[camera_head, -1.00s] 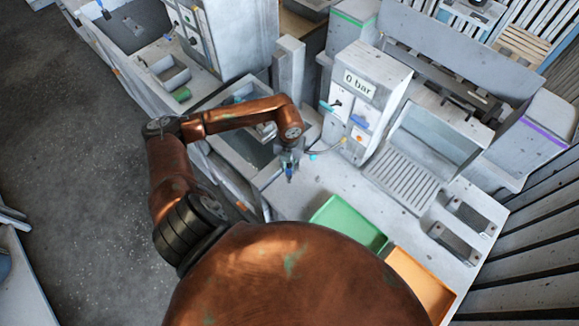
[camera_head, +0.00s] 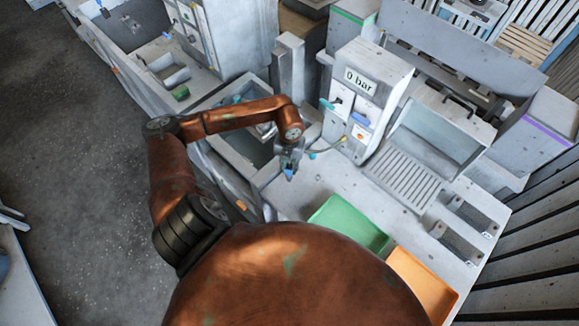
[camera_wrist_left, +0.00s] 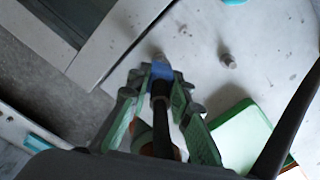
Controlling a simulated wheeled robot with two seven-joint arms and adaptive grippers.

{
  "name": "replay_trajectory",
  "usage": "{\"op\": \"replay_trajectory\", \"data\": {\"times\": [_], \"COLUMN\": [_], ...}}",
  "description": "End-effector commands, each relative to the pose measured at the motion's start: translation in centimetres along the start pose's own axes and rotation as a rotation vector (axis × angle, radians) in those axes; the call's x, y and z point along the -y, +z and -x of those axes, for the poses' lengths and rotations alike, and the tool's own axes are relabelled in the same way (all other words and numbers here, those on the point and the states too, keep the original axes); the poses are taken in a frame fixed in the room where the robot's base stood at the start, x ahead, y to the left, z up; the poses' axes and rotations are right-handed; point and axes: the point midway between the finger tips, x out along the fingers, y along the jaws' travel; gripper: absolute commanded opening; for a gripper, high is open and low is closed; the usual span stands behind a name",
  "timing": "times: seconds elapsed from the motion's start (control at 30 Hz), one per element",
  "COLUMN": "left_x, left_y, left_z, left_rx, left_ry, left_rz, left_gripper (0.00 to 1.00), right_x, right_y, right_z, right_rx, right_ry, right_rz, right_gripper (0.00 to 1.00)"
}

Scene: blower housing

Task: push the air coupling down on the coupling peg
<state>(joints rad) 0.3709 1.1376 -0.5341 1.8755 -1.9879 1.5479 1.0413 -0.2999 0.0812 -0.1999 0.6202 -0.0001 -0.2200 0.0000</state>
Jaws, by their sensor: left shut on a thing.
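The air coupling (camera_wrist_left: 161,72) is a blue collar with a metal tip, on a dark hose. My left gripper (camera_wrist_left: 158,98) is shut on it, with green-lined fingers on both sides. In the head view my left gripper (camera_head: 289,158) is low over the bench, with the blue of the coupling (camera_head: 289,174) showing below it. A short metal peg (camera_wrist_left: 228,61) stands on the bench to the right of the coupling in the wrist view, apart from it. I cannot tell whether a peg is under the coupling's tip. My right gripper is not in view.
A green tray (camera_head: 347,222) and an orange tray (camera_head: 423,282) lie at the near right. A white unit (camera_head: 364,100) reading "0 bar" stands behind the gripper, with a hose at its front. A sunken bay with a raised frame (camera_wrist_left: 95,55) lies to the left.

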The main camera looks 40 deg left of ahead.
Motion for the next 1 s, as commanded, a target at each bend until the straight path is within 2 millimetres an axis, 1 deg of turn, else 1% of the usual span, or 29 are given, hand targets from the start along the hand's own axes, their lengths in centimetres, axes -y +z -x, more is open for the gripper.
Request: {"op": "replay_trajectory", "data": {"times": [0.37,0.7,1.0], "left_x": [0.0,0.0,0.0], "left_y": [0.0,0.0,0.0], "left_z": [0.0,-1.0,-1.0], "left_rx": [0.001,0.001,0.001], "left_ry": [0.0,0.0,0.0], "left_rz": [0.0,0.0,0.0], "left_gripper": [0.0,0.0,0.0], "right_x": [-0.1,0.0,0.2], "right_y": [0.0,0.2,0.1], "right_z": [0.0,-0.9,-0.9], "right_rx": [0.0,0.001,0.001], "right_ry": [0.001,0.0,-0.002], "right_rz": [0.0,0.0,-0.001], "right_gripper": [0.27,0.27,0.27]}}
